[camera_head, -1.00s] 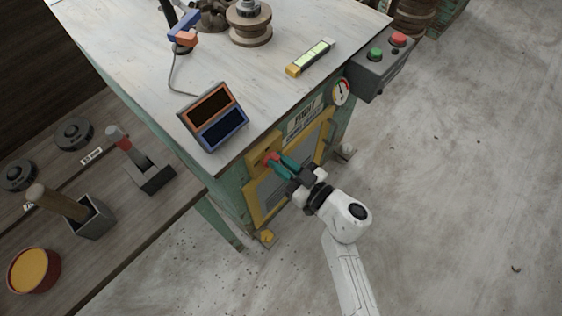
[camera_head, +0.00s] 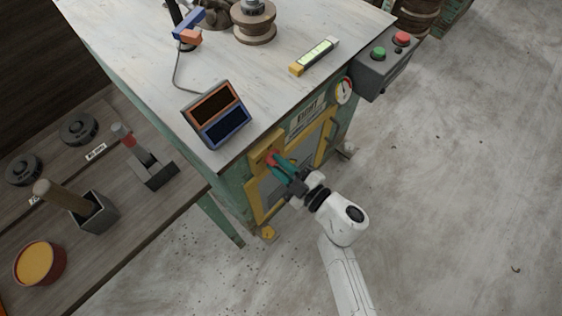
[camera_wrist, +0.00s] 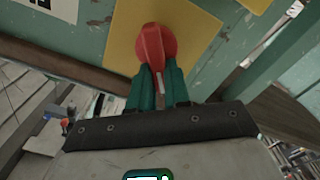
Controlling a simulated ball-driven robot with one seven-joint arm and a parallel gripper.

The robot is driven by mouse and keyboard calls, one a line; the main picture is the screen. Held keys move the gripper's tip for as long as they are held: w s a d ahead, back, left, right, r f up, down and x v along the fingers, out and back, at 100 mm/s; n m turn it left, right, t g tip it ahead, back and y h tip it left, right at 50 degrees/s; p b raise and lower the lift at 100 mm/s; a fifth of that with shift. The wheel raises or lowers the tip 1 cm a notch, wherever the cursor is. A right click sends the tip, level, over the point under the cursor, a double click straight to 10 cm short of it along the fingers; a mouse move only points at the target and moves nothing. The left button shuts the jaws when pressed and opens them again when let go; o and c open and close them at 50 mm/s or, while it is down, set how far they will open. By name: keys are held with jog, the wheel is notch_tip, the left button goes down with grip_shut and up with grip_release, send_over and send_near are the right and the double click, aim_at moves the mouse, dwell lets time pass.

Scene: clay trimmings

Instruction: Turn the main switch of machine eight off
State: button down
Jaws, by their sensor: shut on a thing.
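The main switch is a red rotary knob (camera_wrist: 154,46) on a yellow plate (camera_wrist: 196,27) on the green front of the machine (camera_head: 236,190). My gripper (camera_wrist: 158,72) has its green fingers shut on the knob's handle in the wrist view. In the head view my gripper (camera_head: 277,163) reaches the knob from the lower right, and the knob shows only as a small red patch (camera_head: 270,156). The fingers hide part of the handle, so I cannot read its exact setting.
A grey box with green and red buttons (camera_head: 384,65) hangs at the machine's right side, near a dial gauge (camera_head: 344,91). An orange and blue panel (camera_head: 218,115) stands at the tabletop corner. A wooden bench (camera_head: 128,228) is at left. The floor at right is clear.

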jog(key=n+b, duration=0.1)
jog(key=n, duration=0.2)
jog(key=f+n+b, duration=0.1)
jog(key=n, duration=0.3)
jog(key=f+n+b, duration=0.1)
jog(key=n+b, duration=0.1)
jog(key=n, duration=0.1)
jog(key=shift+s+a+n, duration=0.25)
jog(key=shift+s+n, duration=0.05)
jog(key=shift+s, duration=0.1)
dwell(0.3)
jog(key=c, duration=1.1)
grip_release()
jog(key=shift+r, duration=0.1)
jog(key=shift+d, duration=0.1)
jog(key=p+v, duration=0.1)
jog(key=v, duration=0.9)
jog(key=shift+s+d, duration=0.2)
jog(key=shift+s, duration=0.05)
